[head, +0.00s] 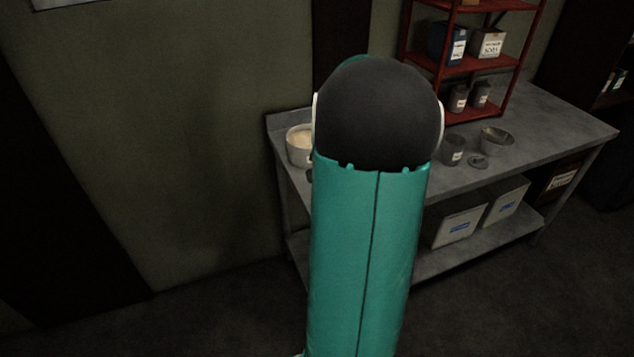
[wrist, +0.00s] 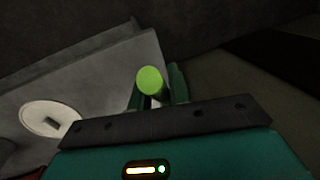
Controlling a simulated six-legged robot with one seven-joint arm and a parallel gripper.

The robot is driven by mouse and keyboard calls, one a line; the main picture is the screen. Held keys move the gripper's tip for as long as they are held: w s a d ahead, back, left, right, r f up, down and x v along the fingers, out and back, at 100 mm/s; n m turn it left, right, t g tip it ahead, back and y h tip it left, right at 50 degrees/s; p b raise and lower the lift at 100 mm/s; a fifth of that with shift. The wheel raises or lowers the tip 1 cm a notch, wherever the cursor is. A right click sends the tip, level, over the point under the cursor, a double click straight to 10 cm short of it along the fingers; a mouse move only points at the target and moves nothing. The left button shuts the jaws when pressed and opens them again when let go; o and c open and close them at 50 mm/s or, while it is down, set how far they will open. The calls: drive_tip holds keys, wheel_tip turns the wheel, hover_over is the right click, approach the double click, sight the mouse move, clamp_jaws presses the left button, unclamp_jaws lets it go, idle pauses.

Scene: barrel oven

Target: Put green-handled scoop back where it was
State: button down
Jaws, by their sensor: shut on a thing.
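The green-handled scoop (wrist: 150,80) shows in the wrist view as a bright green round handle end. My gripper (wrist: 158,92) is shut on this handle, with a dark finger on each side. The rest of the scoop is hidden behind the handle end and my gripper. In the head view my own arm hides both the gripper and the scoop. A white round tub (head: 298,145) with pale contents stands at the left end of the table; a pale round container, likely the same tub, is at the left of the wrist view (wrist: 32,112).
The grey metal table (head: 560,128) has a red shelf rack (head: 467,68) with boxes and jars at its back. A grey cup (head: 453,150), a small lid-like disc (head: 478,161) and a metal bowl (head: 496,140) stand right of my arm. White bins (head: 460,228) sit on the lower shelf.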

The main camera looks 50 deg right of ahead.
drive_tip(key=s+d+r+m, duration=0.1)
drive_tip(key=s+d+r, duration=0.2)
drive_tip(key=s, duration=0.4)
drive_tip(key=w+d+f, duration=0.1)
drive_tip(key=w+f, duration=0.2)
drive_tip(key=w, duration=0.1)
drive_tip(key=w+d+f, duration=0.2)
drive_tip(key=w+f, duration=0.1)
drive_tip(key=w, duration=0.1)
drive_tip(key=w+d+f, duration=0.2)
drive_tip(key=w+f, duration=0.1)
drive_tip(key=w, duration=0.1)
drive_tip(key=shift+w, duration=0.1)
drive_tip(key=shift+d+x, duration=0.2)
drive_tip(key=shift+x, duration=0.75)
drive_tip(key=shift+d+x, duration=0.2)
drive_tip(key=shift+x, duration=0.75)
drive_tip(key=shift+f, duration=0.2)
drive_tip(key=c, duration=1.3)
unclamp_jaws()
drive_tip(key=shift+r, duration=0.1)
